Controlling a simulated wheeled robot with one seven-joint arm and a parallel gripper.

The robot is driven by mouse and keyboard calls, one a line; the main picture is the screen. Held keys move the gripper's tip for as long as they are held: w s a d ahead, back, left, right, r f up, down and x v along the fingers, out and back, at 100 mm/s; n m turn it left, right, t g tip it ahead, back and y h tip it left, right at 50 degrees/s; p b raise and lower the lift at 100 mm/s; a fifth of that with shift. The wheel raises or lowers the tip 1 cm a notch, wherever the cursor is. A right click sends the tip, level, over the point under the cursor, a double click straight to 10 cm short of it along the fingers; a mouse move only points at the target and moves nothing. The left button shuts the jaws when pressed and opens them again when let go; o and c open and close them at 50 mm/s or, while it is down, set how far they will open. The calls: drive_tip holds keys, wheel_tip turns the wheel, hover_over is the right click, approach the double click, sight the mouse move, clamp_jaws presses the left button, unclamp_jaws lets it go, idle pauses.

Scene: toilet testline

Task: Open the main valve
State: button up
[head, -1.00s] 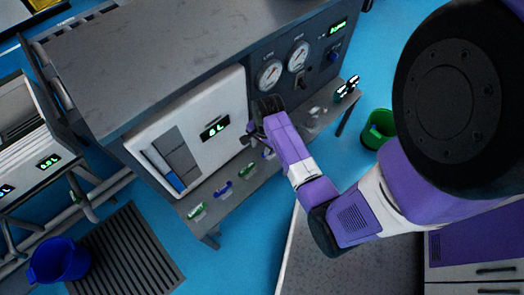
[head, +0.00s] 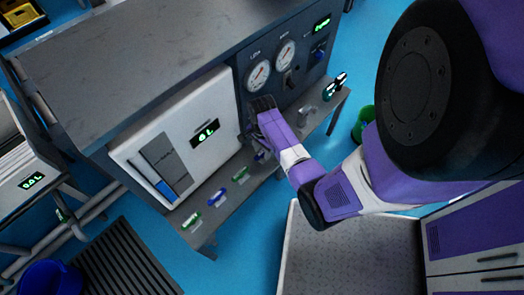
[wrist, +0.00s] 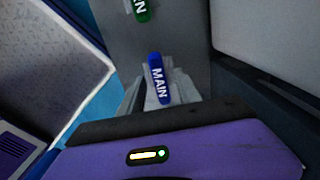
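The main valve's blue handle, labelled MAIN (wrist: 158,78), is in the middle of the wrist view, just beyond my gripper's dark front edge. Grey metal shows around and below the handle; I cannot tell which of it is valve and which is finger. In the head view my gripper (head: 254,122) is low in front of the bench panel, above the shelf with the valves. The blue handle there (head: 261,155) is partly covered by my arm. The fingertips are too dark and small to tell whether they are open or touching the handle.
Green (head: 191,221) and blue (head: 215,198) handles and another green one (head: 241,173) line the shelf. Beside my gripper stand the white cabinet (head: 205,92) and gauges (head: 258,75). A green bucket (head: 363,123) is at the right. Blue floor lies below the shelf.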

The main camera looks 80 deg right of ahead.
drive_tip(key=shift+c, duration=0.4)
clamp_jaws()
drive_tip(key=shift+r+n+p, duration=0.1)
drive_tip(key=shift+n+p, duration=0.3)
drive_tip(key=n+p, duration=0.2)
drive_tip(key=n, duration=0.1)
drive_tip(key=shift+r, duration=0.1)
drive_tip(key=n+p, duration=0.2)
drive_tip(key=n, duration=0.2)
drive_tip(key=shift+p, duration=0.4)
drive_tip(key=n+p, duration=0.1)
drive_tip(key=n, duration=0.4)
drive_tip(key=n+p, duration=0.1)
drive_tip(key=n, duration=0.4)
drive_tip(key=shift+f, duration=0.2)
drive_tip(key=shift+n, duration=0.3)
